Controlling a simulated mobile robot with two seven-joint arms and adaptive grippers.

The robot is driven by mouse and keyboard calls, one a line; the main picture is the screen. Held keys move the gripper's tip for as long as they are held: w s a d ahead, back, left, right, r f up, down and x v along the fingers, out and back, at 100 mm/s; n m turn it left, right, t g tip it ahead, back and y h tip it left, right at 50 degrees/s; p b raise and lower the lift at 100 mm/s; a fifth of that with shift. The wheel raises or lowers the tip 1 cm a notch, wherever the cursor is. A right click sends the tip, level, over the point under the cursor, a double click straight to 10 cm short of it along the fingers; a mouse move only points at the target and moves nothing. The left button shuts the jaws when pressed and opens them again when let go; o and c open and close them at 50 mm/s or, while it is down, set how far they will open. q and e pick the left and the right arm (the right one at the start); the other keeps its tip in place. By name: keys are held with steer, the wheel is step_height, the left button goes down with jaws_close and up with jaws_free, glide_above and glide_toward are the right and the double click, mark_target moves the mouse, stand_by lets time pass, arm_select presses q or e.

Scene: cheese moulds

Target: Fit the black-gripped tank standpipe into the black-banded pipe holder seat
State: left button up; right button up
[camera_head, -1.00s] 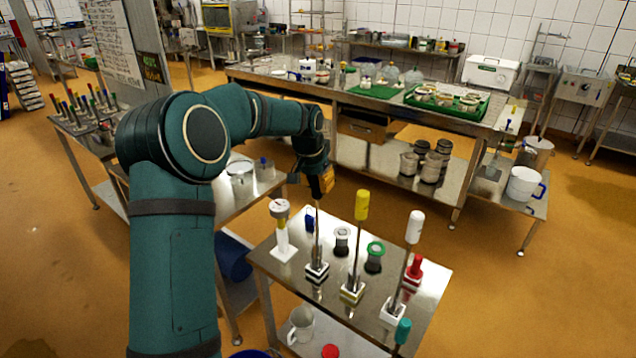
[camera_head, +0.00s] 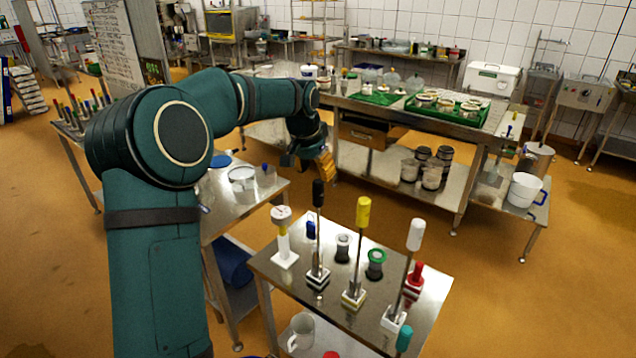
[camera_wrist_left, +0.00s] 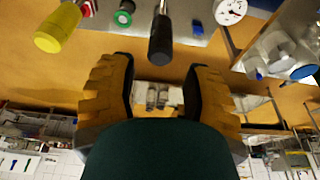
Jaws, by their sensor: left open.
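The black-gripped standpipe (camera_head: 318,232) stands upright on the small steel table, its foot in the black-banded pipe holder seat (camera_head: 317,277). I cannot tell how deep its foot goes into the seat. Its black grip (camera_wrist_left: 161,38) shows beyond the fingers in the left wrist view, clear of them. My left gripper (camera_head: 318,166) is in the air behind and above the grip, and its yellow fingers stand apart. In the left wrist view the open gripper (camera_wrist_left: 160,88) holds nothing between its fingers. My right gripper is in neither view.
A yellow-gripped pipe (camera_head: 359,245) and a white-gripped pipe (camera_head: 407,270) stand close to the right. A white stand with a gauge (camera_head: 283,240) is at the left. Green-ringed (camera_head: 375,265) and red fittings (camera_head: 413,283) share the table (camera_head: 350,320).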

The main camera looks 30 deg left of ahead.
arm_select(q)
steer(key=shift+v, duration=2.4)
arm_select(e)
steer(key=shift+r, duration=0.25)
